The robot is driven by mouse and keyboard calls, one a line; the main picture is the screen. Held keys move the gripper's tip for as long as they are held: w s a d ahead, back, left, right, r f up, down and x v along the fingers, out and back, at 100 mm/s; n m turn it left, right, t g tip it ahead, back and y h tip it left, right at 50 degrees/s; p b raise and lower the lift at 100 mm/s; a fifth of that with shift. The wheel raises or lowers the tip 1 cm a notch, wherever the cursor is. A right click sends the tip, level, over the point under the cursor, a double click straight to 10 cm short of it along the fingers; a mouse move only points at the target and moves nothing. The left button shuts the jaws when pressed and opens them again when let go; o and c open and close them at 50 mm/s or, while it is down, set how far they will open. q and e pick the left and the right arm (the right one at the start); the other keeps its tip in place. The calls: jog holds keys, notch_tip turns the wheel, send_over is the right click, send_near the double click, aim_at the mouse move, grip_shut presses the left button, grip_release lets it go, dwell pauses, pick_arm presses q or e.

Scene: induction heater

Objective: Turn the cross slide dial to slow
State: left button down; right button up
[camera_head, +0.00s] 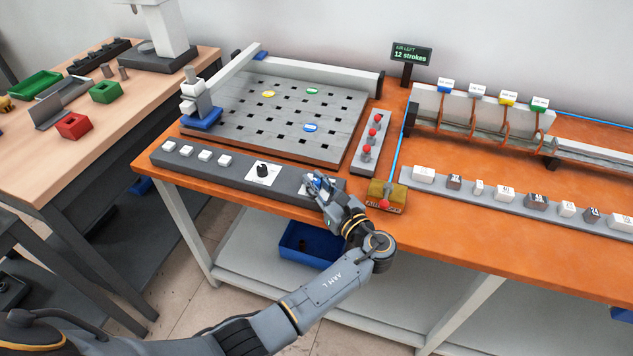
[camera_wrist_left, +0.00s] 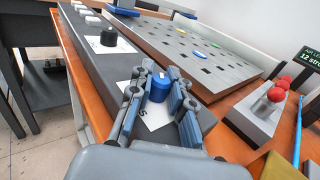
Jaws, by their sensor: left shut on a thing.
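My left gripper (camera_head: 318,187) is at the right end of the long grey control strip (camera_head: 222,172), at the front of the orange bench. Its fingers sit around a blue dial with a white mark on top. In the left wrist view the blue dial (camera_wrist_left: 161,84) stands between the two fingers of the gripper (camera_wrist_left: 160,92), on a white label plate (camera_wrist_left: 157,119). Most of the plate's writing is hidden or too small to read. A black dial (camera_head: 263,168) on its own white plate stands farther left on the strip. My right gripper is not in view.
White buttons (camera_head: 205,156) line the strip's left part. Behind it lies a perforated grey table (camera_head: 275,120) with coloured discs. A post row with red knobs (camera_head: 372,140) and a yellow block (camera_head: 387,195) stand close to the right of my gripper. A sign (camera_head: 411,54) reads "12 strokes".

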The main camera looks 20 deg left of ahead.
aim_at(318, 181)
pick_arm(q)
jog(key=c, duration=1.2)
grip_release()
jog(key=shift+d, duration=0.1)
jog(key=shift+r, duration=0.1)
notch_tip(318, 181, up, 10)
jog(key=shift+f, duration=0.1)
